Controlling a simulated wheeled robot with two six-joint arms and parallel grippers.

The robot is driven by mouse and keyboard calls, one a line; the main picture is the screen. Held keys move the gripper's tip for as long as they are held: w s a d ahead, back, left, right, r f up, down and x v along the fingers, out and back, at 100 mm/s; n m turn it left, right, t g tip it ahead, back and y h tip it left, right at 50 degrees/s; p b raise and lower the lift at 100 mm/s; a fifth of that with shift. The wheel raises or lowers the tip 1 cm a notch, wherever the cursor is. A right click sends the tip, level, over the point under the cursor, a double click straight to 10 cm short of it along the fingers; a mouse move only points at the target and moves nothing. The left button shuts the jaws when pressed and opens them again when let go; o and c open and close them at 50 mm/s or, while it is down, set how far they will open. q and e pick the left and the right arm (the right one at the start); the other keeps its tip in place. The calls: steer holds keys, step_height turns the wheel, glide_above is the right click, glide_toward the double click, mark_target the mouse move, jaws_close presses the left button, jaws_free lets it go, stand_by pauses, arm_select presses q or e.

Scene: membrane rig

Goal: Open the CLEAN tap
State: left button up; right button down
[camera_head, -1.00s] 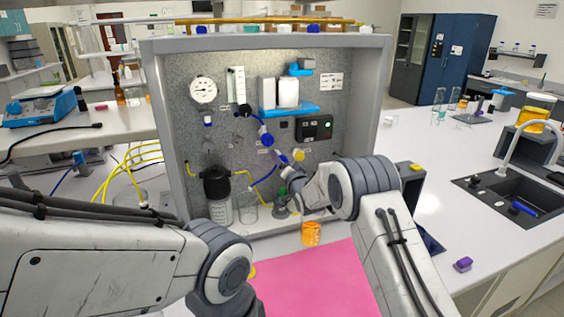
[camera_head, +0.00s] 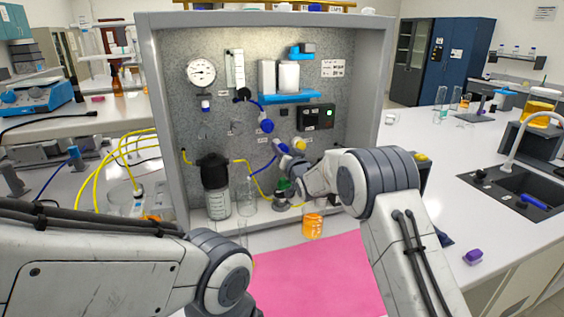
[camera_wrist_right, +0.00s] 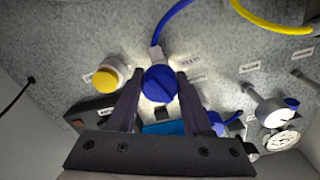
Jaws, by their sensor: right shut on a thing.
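The rig panel (camera_head: 225,130) stands upright in front of me. A round blue tap knob (camera_wrist_right: 160,84) sits between the fingers of my right gripper (camera_wrist_right: 157,98) in the right wrist view. The gripper is shut on it, one finger on each side. In the head view this blue knob (camera_head: 283,147) shows at the tip of my right gripper (camera_head: 287,158), partly hidden by it. A second blue knob (camera_head: 267,126) is just above. The label beside the gripped knob is too blurred to read. My left gripper is out of view; only its arm shows.
A yellow knob (camera_head: 299,143) is close to the gripped one; it is on the left in the wrist view (camera_wrist_right: 107,77). A pink mat (camera_head: 315,275) lies in front.

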steer(key=n+b, duration=0.6)
steer(key=b, duration=0.1)
steer(key=n+b, duration=0.3)
steer(key=b, duration=0.1)
steer(key=shift+f, duration=0.3)
steer(key=shift+r+n+b, duration=0.2)
steer(key=shift+n+b, duration=1.7)
steer(key=shift+n, duration=0.3)
steer(key=shift+c, duration=1.6)
jaws_free()
